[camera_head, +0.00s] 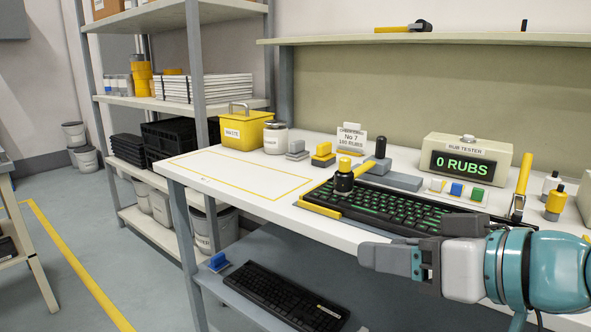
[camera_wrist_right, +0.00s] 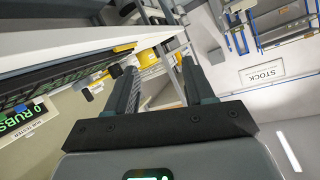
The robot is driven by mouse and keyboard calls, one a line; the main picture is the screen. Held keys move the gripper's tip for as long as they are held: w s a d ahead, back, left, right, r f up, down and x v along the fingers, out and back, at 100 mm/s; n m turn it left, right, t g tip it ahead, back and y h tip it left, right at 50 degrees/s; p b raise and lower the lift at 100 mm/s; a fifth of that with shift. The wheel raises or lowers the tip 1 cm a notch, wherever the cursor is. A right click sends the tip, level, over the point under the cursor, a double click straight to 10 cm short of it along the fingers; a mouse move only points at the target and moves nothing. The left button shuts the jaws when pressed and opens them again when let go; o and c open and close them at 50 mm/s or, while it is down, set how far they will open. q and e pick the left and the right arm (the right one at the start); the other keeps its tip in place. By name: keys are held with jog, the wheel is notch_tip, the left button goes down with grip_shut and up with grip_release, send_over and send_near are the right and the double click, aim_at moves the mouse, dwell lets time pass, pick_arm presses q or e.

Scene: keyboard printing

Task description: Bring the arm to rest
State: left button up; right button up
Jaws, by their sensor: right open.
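My right gripper (camera_head: 378,258) is in front of the workbench's front edge at the right, its fingers pointing left. In the right wrist view its two fingers (camera_wrist_right: 160,84) stand apart with nothing between them. A black keyboard with green legends (camera_head: 395,209) lies on the bench behind my right gripper; part of it is hidden by my arm. A yellow-topped black tool (camera_head: 344,180) stands upright at the keyboard's left end. My left gripper is not in view.
The white workbench (camera_head: 190,168) has a clear yellow-outlined area at left. A rub tester (camera_head: 465,162) reading "0 RUBS" stands at the back. A second black keyboard (camera_head: 285,298) and a blue block (camera_head: 218,261) lie on the lower shelf. A yellow waste bin (camera_head: 245,132) stands at back left.

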jog(key=w+f+m+g+h+p, duration=0.2)
jog(key=w+f+p, duration=0.2)
jog(key=f+p, duration=0.4)
jog(key=w+f+m+g+h+p, duration=0.1)
jog(key=w+f+g+h+p, duration=0.1)
jog(key=w+f+p, duration=0.45)
pick_arm(q)
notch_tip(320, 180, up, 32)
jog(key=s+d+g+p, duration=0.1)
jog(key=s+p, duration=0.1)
jog(key=p, duration=1.4)
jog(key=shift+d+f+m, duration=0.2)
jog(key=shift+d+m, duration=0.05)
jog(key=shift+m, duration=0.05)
pick_arm(e)
jog(key=s+f+m+g, duration=0.1)
jog(key=s+f+g, duration=0.2)
jog(key=s+f, duration=0.4)
jog(key=s+f+m+g, duration=0.2)
jog(key=s+f, duration=0.6)
jog(key=s, duration=0.8)
jog(key=shift+s+d+g+h, duration=0.15)
jog(key=shift+d+g+h, duration=0.15)
jog(key=shift+g, duration=0.3)
